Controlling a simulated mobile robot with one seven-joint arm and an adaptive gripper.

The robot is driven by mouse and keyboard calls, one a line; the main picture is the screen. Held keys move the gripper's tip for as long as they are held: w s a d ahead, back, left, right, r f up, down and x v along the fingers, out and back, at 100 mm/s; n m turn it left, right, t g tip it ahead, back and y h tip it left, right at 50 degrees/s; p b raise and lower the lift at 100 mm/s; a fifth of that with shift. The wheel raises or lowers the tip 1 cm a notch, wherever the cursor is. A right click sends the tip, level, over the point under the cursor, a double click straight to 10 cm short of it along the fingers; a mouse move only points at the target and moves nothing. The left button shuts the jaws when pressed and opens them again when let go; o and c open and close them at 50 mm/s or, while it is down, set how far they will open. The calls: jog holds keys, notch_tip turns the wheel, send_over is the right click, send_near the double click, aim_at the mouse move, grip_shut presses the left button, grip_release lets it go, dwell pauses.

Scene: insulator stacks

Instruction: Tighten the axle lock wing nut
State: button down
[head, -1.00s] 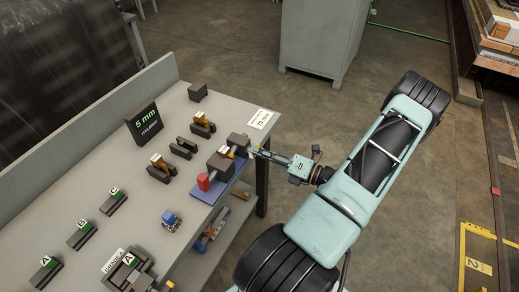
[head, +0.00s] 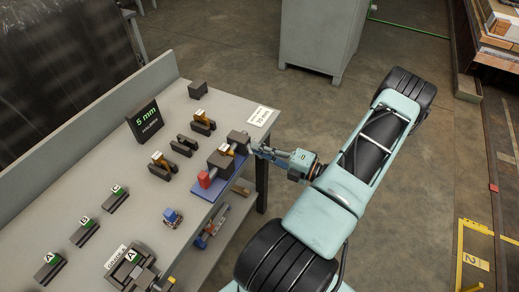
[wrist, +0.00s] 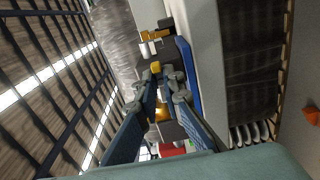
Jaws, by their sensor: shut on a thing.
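The axle fixture is on the bench's right edge. Its blue base plate (head: 213,191) carries a red block (head: 204,180) and dark grey blocks (head: 220,166), with orange-yellow parts between them. My gripper (head: 258,150) reaches it from the right, at the end by the far grey block (head: 238,138). In the wrist view, my gripper's fingertips (wrist: 162,84) are close together at the fixture, with the blue plate (wrist: 190,78) beside them. The fingers are shut on a small part at the fixture's end, apparently the wing nut. The fingertips mostly hide it.
The grey bench (head: 150,205) holds several dark holders, a "5 mm" display (head: 147,119), a "70 mm" card (head: 260,116) and a blue-topped part (head: 172,216). A lower shelf holds tools. A grey cabinet (head: 318,35) stands behind.

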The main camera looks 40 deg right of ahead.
jog(key=shift+w+r, duration=0.1)
jog(key=c, duration=2.1)
grip_release()
jog(key=v, duration=1.2)
jog(key=shift+a, duration=0.1)
